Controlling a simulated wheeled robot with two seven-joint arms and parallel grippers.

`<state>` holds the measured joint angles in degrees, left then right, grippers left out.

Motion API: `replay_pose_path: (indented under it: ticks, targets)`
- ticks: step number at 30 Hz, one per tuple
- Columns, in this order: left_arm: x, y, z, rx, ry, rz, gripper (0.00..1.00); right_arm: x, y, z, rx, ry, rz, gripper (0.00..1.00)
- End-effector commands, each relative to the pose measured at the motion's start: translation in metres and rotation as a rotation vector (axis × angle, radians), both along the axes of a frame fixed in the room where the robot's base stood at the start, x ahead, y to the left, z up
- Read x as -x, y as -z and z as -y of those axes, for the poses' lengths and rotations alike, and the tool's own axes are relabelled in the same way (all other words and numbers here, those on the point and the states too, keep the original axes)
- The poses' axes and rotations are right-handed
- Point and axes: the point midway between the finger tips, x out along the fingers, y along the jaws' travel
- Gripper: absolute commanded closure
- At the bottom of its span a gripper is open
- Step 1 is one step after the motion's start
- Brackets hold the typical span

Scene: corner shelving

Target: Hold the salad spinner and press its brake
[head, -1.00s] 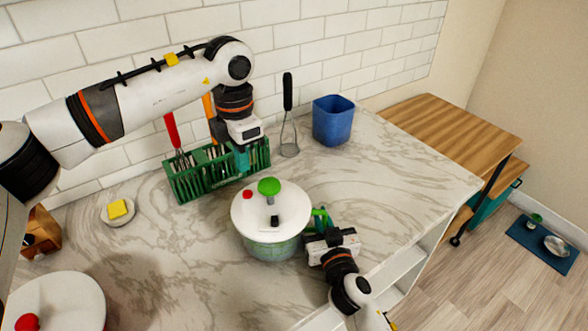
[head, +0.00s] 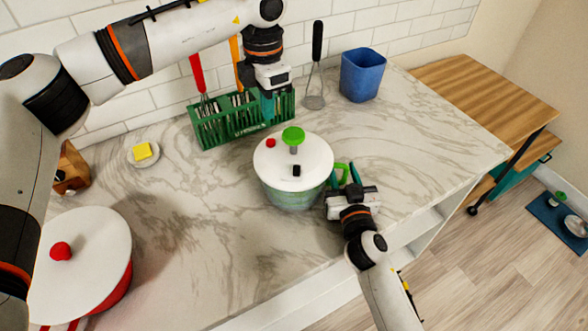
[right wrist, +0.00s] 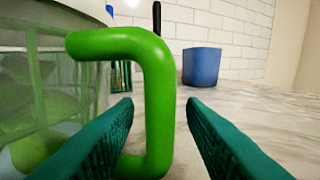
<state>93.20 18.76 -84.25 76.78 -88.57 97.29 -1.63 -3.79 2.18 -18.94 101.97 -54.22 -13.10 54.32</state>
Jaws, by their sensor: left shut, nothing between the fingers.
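The salad spinner (head: 291,189) stands upright on the marble counter, with a white lid (head: 318,158) and a clear greenish bowl. On the lid are a green knob (head: 293,135), a small red button (head: 270,142) and a small black button (head: 297,171); I cannot tell which is the brake. A green handle (right wrist: 158,95) sticks out from the bowl's right side. My right gripper (right wrist: 160,104) is open, with one finger on each side of the handle. My left gripper (head: 268,108) is shut and empty, pointing down behind the lid, in front of the green rack.
A green utensil rack (head: 225,128) stands close behind the spinner. A blue bin (head: 362,75) is at the back right. A white-lidded red pot (head: 100,255) and a small dish with a yellow block (head: 142,151) are at left.

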Motion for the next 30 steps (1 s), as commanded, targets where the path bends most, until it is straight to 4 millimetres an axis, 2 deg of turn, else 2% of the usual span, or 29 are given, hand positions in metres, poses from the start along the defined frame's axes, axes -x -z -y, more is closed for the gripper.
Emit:
replay_pose_path:
  ticks: [9, 15, 21, 26, 30]
  targets:
    - [0.000, 0.000, 0.000, 0.000, 0.000, 0.000, 1.00, 0.063, 0.002, 0.009, -0.003, 0.001, -0.006, 0.63]
    - [0.000, 0.000, 0.000, 0.000, 0.000, 0.000, 1.00, 0.097, 0.002, 0.014, -0.002, 0.001, -0.004, 0.63]
    - [0.000, 0.000, 0.000, 0.000, 0.000, 0.000, 1.00, 0.112, 0.001, 0.016, 0.000, 0.000, -0.002, 0.63]
    - [0.000, -0.001, 0.000, 0.000, 0.000, 0.000, 1.00, 0.113, -0.001, 0.017, 0.000, 0.000, -0.001, 0.63]
    - [0.000, -0.021, 0.000, 0.000, 0.000, 0.001, 1.00, 0.113, -0.021, 0.017, 0.000, 0.000, 0.000, 0.63]
